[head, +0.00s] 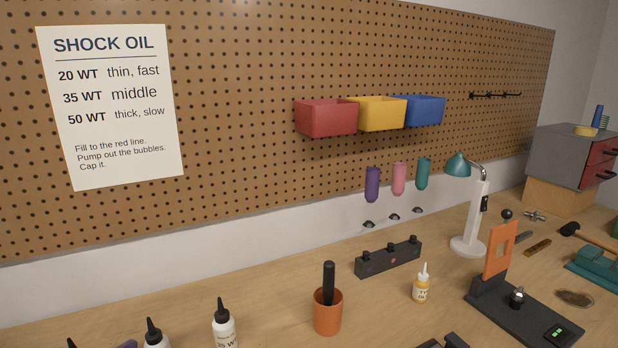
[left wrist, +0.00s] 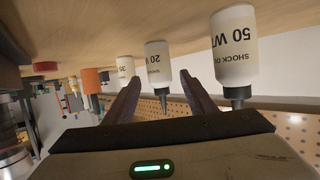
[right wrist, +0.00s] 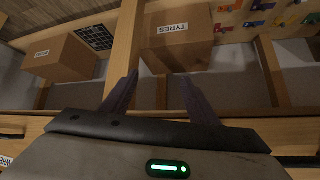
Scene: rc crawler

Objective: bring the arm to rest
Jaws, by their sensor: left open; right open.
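My left gripper (left wrist: 160,92) is open and shows in the left wrist view, which is upside down. Its fingers stand apart with nothing held between them. A white 20 WT shock oil bottle (left wrist: 158,62) with a dark nozzle shows beyond the gap; I cannot tell how far off it is. A 50 WT bottle (left wrist: 235,48) stands to one side and a 35 WT bottle (left wrist: 125,68) to the other. My right gripper (right wrist: 158,90) is open and empty in the right wrist view, with a cardboard box labelled TYRES (right wrist: 176,42) beyond it.
On the bench stand an orange cup (head: 328,318) with a black tool, a small yellow-labelled bottle (head: 422,288), a white lamp (head: 468,246) and a black stand with an orange plate (head: 489,262). Wooden shelf framing (right wrist: 127,40) and another box (right wrist: 60,58) lie near my right gripper.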

